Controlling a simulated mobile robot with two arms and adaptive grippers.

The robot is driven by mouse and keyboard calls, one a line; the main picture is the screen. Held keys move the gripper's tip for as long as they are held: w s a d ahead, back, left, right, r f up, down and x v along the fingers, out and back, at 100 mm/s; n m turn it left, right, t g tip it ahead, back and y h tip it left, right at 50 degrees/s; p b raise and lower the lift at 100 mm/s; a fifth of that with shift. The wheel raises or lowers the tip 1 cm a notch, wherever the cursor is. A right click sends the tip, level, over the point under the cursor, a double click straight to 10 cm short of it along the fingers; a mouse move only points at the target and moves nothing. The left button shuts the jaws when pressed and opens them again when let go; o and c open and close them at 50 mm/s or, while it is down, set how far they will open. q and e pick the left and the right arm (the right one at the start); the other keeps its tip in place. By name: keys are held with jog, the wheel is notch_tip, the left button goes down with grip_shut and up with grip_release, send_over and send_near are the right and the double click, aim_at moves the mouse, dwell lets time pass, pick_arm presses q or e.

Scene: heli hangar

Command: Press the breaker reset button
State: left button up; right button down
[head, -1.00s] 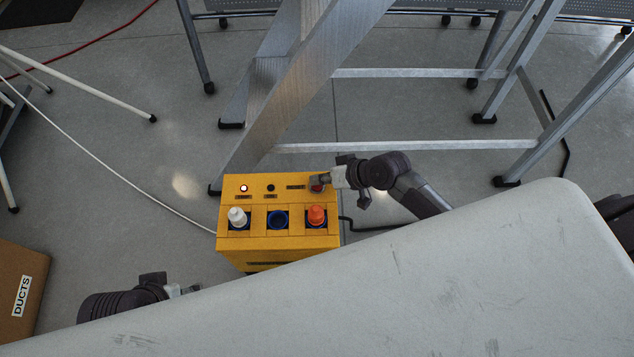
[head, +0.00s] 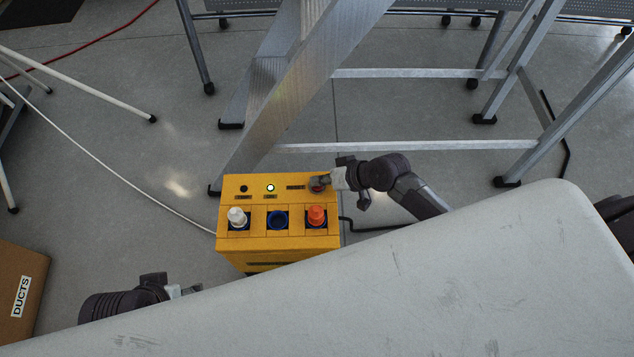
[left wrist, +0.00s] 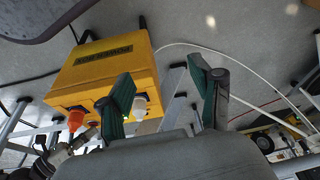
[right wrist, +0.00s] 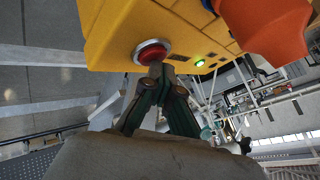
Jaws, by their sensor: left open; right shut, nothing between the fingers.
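The yellow breaker box (head: 290,243) stands on the floor beyond the white surface. Its red reset button (right wrist: 152,52) is at the right end of its panel. My right gripper (head: 325,181) is shut and empty, with its tips at the button; in the right wrist view the fingertips (right wrist: 154,76) appear to touch its lower edge. On the panel a green-white lamp (head: 270,188) is lit and the left lamp (head: 244,188) is dark. My left gripper (left wrist: 170,95) is open and empty, near the box's front; in the head view the white surface partly hides it.
A white plug (head: 236,216), an empty blue socket (head: 278,220) and an orange plug (head: 316,215) are on the box. A metal ladder (head: 300,100) stands close behind. The white surface (head: 420,285) fills the front right. A DUCTS carton (head: 20,290) is at left.

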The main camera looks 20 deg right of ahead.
jog(key=shift+r+p, duration=0.7)
jog(key=shift+p, duration=0.05)
pick_arm(q)
jog(key=x, duration=0.3)
jog(key=shift+w, duration=0.1)
pick_arm(e)
jog(key=shift+r+p, duration=0.3)
jog(key=shift+p, duration=0.05)
jog(key=shift+r+p, duration=0.9)
jog(key=shift+p, duration=0.1)
jog(key=shift+r+p, duration=0.7)
pick_arm(q)
jog(key=s+f+g+p, duration=0.1)
jog(key=s+f, duration=0.2)
jog(key=f, duration=1.4)
jog(key=shift+s+f, duration=0.15)
jog(key=shift+f, duration=0.1)
pick_arm(e)
jog(key=shift+r, duration=0.65)
